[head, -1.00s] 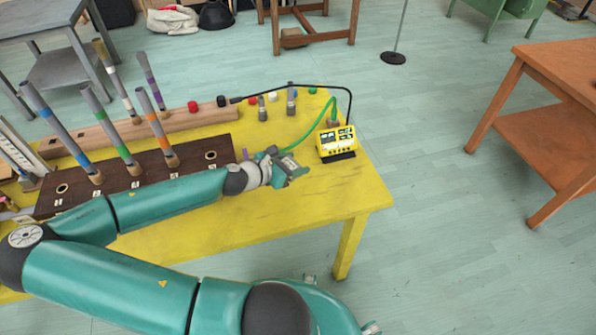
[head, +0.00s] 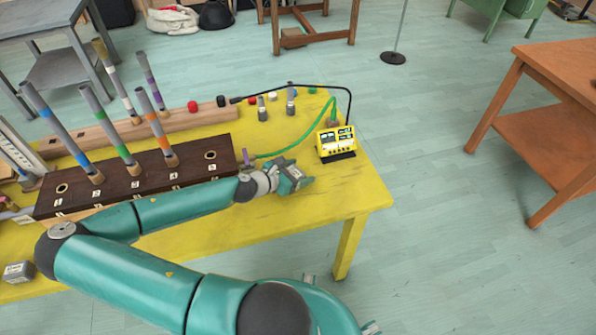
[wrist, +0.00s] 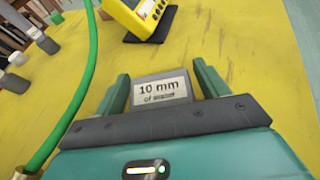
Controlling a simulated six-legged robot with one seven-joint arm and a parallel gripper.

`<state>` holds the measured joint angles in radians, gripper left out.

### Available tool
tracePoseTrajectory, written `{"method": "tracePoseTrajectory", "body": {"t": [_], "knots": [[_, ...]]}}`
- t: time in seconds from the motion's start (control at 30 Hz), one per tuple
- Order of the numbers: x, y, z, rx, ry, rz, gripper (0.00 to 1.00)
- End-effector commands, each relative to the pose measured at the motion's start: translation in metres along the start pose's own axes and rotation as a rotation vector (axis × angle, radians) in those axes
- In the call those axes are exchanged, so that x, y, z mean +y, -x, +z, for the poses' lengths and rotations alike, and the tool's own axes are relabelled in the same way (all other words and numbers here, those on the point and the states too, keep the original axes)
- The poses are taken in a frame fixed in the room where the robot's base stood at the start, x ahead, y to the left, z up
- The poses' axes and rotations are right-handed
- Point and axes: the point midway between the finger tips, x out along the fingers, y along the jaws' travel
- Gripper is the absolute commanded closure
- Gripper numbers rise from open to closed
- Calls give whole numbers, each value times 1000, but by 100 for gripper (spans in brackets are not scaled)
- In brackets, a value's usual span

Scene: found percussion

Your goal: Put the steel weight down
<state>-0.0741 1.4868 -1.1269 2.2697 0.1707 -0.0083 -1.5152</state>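My gripper (head: 298,179) is over the right part of the yellow table, just in front of the yellow meter. In the wrist view, my gripper's two green fingers (wrist: 162,86) stand either side of a grey block with a pale label reading "10 mm of" and a blurred word. Another small grey labelled block (head: 18,272) sits at the table's left front.
The yellow meter (head: 336,141) stands near the table's right end, with a green cable (head: 300,142) curving beside it. A dark board (head: 140,178) with several upright tubes is at left. The yellow table (head: 350,195) is bare at its front right.

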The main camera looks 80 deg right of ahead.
Motion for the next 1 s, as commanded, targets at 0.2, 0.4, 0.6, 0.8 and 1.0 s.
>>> {"method": "tracePoseTrajectory", "body": {"t": [0.2,0.4,0.6,0.8,1.0], "knots": [[0,0,0,0,0,0,22],[0,5,2,0,0,1,22],[0,34,2,1,1,3,22],[1,74,2,1,1,5,22],[1,107,2,1,0,3,22]]}}
